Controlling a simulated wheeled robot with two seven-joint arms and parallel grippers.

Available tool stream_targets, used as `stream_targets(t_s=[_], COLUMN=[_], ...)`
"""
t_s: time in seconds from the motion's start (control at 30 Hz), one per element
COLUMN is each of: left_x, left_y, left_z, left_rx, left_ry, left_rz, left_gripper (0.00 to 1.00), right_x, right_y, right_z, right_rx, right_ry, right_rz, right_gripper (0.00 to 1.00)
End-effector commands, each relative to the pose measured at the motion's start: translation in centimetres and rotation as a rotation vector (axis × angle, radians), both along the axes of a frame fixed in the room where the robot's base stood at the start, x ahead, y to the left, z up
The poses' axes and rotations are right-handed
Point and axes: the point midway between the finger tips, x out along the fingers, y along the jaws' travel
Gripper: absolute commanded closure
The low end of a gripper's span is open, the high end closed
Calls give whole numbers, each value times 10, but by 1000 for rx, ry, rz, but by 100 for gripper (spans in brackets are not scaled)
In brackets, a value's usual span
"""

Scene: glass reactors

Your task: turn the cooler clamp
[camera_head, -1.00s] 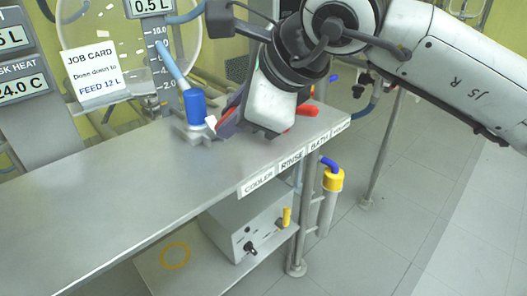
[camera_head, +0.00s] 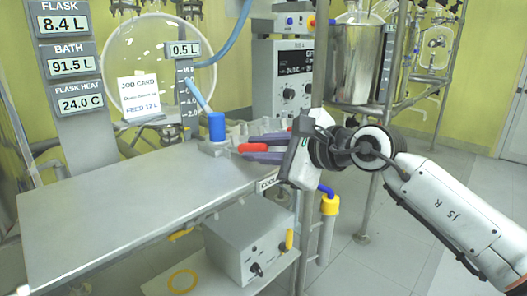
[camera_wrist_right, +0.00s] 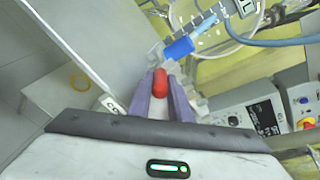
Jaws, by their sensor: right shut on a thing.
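The red clamp handle (camera_head: 252,148) lies between the purple fingers of my right gripper (camera_head: 246,147), above the far end of the grey bench. The gripper is shut on the handle, reaching in from the right. In the right wrist view the red handle (camera_wrist_right: 160,82) stands between the two fingers. The blue hose end (camera_head: 216,127) stands upright on a grey fitting just left of the fingertips. The COOLER label (camera_head: 267,183) on the bench edge is partly hidden by the gripper. The clamp's body is mostly hidden. My left gripper is out of view.
The bench top (camera_head: 110,195) is bare on the left. A job card (camera_head: 139,97) and a round glass flask (camera_head: 150,40) are behind. A grey box (camera_head: 246,245) sits on the lower shelf. A yellow-capped pipe (camera_head: 329,205) stands right of the bench.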

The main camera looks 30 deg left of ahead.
Motion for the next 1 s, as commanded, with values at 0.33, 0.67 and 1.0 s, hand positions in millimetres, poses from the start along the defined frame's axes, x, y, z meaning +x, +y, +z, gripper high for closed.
stream_targets(t_s=[0.33, 0.67, 1.0], left_x=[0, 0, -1], left_y=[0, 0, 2], left_z=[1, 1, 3], left_rx=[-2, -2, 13], left_ry=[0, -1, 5], left_rz=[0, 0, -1], left_gripper=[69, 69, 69], right_x=[-1, -1, -7], right_y=[1, 0, -30], right_z=[4, 2, 12], right_rx=[9, 5, 3], right_ry=[-2, -1, -4], right_rz=[2, 1, -2], right_gripper=[79, 64, 64])
